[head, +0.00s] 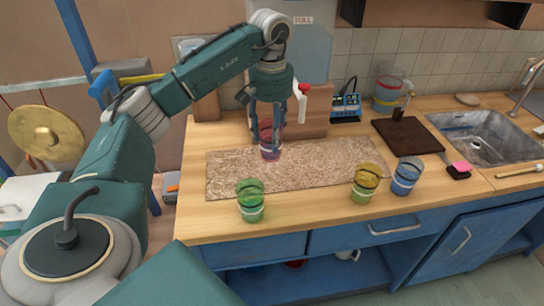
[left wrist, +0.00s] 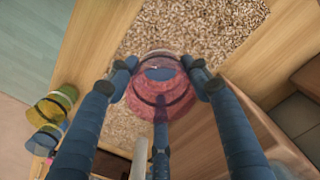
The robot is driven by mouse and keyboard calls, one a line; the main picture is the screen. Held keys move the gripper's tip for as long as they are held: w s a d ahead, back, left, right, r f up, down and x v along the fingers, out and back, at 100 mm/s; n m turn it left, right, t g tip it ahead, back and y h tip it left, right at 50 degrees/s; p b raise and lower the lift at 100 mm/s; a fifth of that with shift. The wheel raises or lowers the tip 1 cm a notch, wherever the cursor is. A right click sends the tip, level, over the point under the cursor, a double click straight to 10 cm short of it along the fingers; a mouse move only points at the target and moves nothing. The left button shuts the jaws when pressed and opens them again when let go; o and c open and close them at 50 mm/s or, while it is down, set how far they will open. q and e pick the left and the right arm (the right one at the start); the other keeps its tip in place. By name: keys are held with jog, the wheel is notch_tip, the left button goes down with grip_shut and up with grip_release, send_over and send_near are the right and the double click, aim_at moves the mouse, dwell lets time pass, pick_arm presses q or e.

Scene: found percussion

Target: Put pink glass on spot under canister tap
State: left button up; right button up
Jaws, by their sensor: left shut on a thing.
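The pink glass (head: 268,152) is upright over the speckled mat (head: 230,172) on the counter, toward the mat's back edge. My left gripper (head: 266,138) points down and is shut around the glass. The left wrist view shows the same pink glass (left wrist: 160,98) between the blue fingers (left wrist: 160,85). I cannot tell whether its base touches the mat. A pale blue translucent canister (head: 302,55) marked FULL stands behind my left arm. Its white tap with a red top (head: 301,98) hangs just right of the gripper. No spot marking shows clearly below the tap. My right gripper is out of view.
A green glass (head: 251,200) stands at the mat's front edge. A yellow glass (head: 366,182) and a blue glass (head: 406,176) stand to the right. A wooden block (head: 312,112) is behind the mat. The sink (head: 485,135) is at right. The mat's middle is clear.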

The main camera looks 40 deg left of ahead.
aim_at(271, 154)
pick_arm(q)
jog(key=shift+f+p, duration=0.35)
jog(key=shift+f, duration=2.95)
jog(key=shift+f, duration=0.1)
jog(key=o, duration=1.5)
